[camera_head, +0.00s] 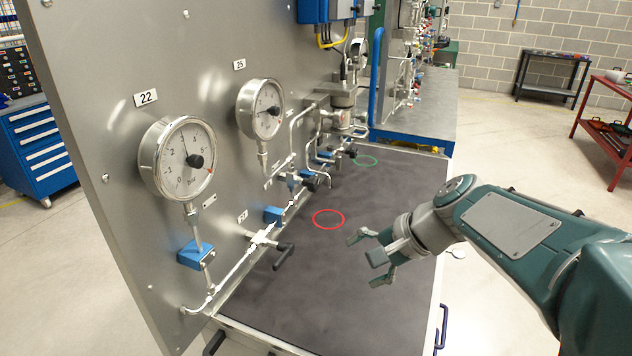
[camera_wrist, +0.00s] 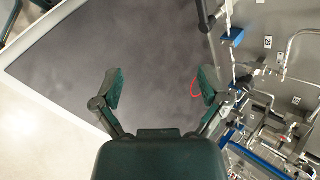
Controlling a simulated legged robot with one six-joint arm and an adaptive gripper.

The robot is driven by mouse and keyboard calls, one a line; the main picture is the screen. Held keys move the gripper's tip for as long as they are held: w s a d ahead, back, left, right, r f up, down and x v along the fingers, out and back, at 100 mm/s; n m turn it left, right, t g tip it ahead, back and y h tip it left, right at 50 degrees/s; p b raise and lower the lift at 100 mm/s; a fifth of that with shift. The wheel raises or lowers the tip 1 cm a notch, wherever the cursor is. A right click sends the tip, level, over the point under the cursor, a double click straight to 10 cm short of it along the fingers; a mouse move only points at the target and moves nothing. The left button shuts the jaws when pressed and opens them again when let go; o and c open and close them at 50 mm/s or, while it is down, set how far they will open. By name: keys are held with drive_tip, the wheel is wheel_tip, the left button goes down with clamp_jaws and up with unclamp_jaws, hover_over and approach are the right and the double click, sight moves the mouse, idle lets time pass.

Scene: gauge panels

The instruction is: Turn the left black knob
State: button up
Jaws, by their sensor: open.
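A grey panel carries two round gauges. The left gauge (camera_head: 178,158), labelled 22, has a black knob (camera_head: 196,161) on its face; the right gauge (camera_head: 260,109), labelled 25, has another black knob (camera_head: 275,111). Lower down, a black valve handle (camera_head: 284,257) sticks out from the pipes, with further black handles (camera_head: 312,184) behind it. A dark handle (camera_wrist: 205,14) also shows in the wrist view. My gripper (camera_head: 368,259) is open and empty above the dark mat, right of the panel and apart from every knob. Its spread fingers show in the wrist view (camera_wrist: 160,87).
The dark mat (camera_head: 300,285) bears a red ring (camera_head: 328,219) and a green ring (camera_head: 366,161). Pipes with blue blocks (camera_head: 194,254) run along the panel's foot. A blue cabinet (camera_head: 40,150) stands at left. Space above the mat is free.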

drive_tip(key=w+a+m+y, duration=0.2)
drive_tip(key=w+m+y, duration=0.3)
drive_tip(key=w, duration=0.7)
drive_tip(key=m+t+y, duration=0.4)
drive_tip(key=m+t, duration=0.1)
drive_tip(key=m, duration=0.2)
approach(318, 185)
drive_tip(key=x, duration=1.1)
drive_tip(key=shift+s, duration=0.15)
drive_tip(key=c, duration=1.1)
